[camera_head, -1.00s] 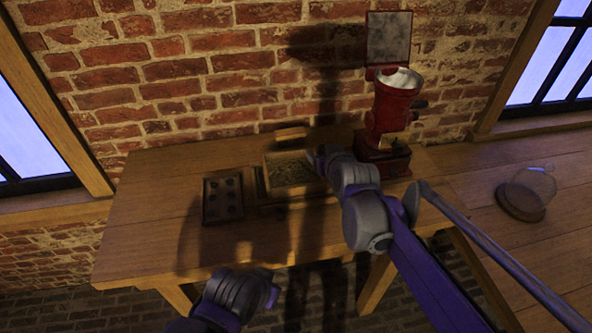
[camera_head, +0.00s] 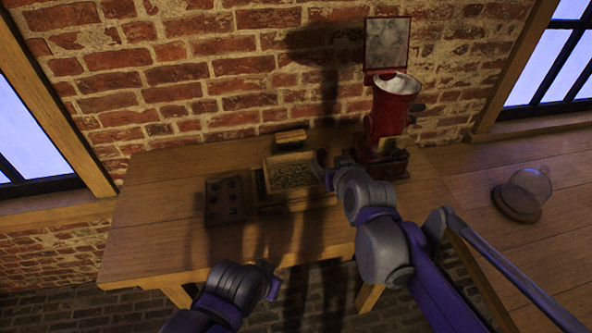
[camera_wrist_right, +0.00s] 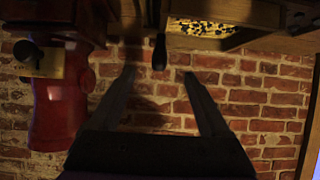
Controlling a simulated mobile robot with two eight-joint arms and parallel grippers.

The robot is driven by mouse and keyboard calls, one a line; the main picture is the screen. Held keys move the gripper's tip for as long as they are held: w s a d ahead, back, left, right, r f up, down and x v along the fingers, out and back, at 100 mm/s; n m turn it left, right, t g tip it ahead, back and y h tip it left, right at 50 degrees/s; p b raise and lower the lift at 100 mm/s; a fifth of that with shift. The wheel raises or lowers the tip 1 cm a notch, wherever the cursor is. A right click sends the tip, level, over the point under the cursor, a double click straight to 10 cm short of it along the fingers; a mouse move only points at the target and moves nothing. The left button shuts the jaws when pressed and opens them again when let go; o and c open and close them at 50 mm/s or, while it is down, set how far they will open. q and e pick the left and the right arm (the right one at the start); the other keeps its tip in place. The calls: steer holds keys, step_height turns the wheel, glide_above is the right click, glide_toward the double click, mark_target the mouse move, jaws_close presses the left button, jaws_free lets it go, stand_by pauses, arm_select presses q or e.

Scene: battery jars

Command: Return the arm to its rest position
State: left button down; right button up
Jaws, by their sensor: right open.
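My right arm reaches over the wooden table from the lower right, with its gripper (camera_head: 323,173) beside the right edge of a wooden box. In the right wrist view, the gripper (camera_wrist_right: 158,80) has its two fingers spread apart with nothing between them. My left arm is at the bottom of the head view, in front of the table. Its gripper end (camera_head: 272,285) is small and dark, and its fingers cannot be made out.
The table (camera_head: 150,235) carries a dark tray with round holes (camera_head: 224,203), a box of small grains (camera_head: 292,175) and a red grinder (camera_head: 385,125), which also shows in the wrist view (camera_wrist_right: 60,110). A glass dome (camera_head: 528,187) stands at right. The table's left side is clear.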

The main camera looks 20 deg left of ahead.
steer(key=shift+s+d, duration=0.1)
steer(key=shift+s, duration=0.05)
stand_by(0.3)
steer(key=s+d+f+m+g+h, duration=0.15)
steer(key=s+d, duration=0.25)
steer(key=d, duration=0.4)
steer(key=s+d+f+m+h, duration=0.1)
steer(key=s+d+f+h, duration=0.2)
steer(key=d, duration=0.5)
steer(key=s+d+f+m+g+h, duration=0.1)
steer(key=s+d+f+m, duration=0.1)
steer(key=s+d+f, duration=0.3)
steer(key=s+d+f+m+g+h, duration=0.1)
steer(key=s+d+f, duration=0.4)
steer(key=s+d, duration=0.5)
steer(key=s+m+g, duration=0.1)
steer(key=s, duration=0.2)
steer(key=shift+d+h, duration=0.1)
steer(key=shift+h, duration=0.15)
